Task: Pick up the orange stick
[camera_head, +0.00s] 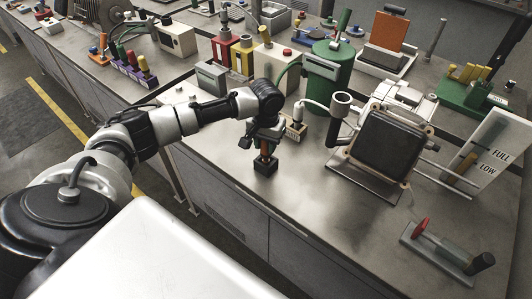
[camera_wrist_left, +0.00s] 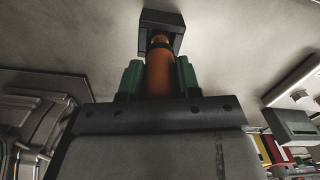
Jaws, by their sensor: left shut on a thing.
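The orange stick (camera_head: 265,148) stands upright in a small black square block (camera_head: 265,165) on the metal bench top. My left gripper (camera_head: 265,139) is above the block, pointing down, shut on the stick. In the left wrist view the orange stick (camera_wrist_left: 159,72) runs between the two green fingertips of my left gripper (camera_wrist_left: 160,80). The stick's far end is at the black block (camera_wrist_left: 161,22), and I cannot tell whether it is still seated in it. My right gripper is not in view.
A dark square panel fixture (camera_head: 388,142) stands to the right of my left gripper. A green cylinder (camera_head: 328,85) and a yellow box (camera_head: 243,58) stand behind. A red-handled fixture (camera_head: 445,250) lies at lower right. The bench front is clear.

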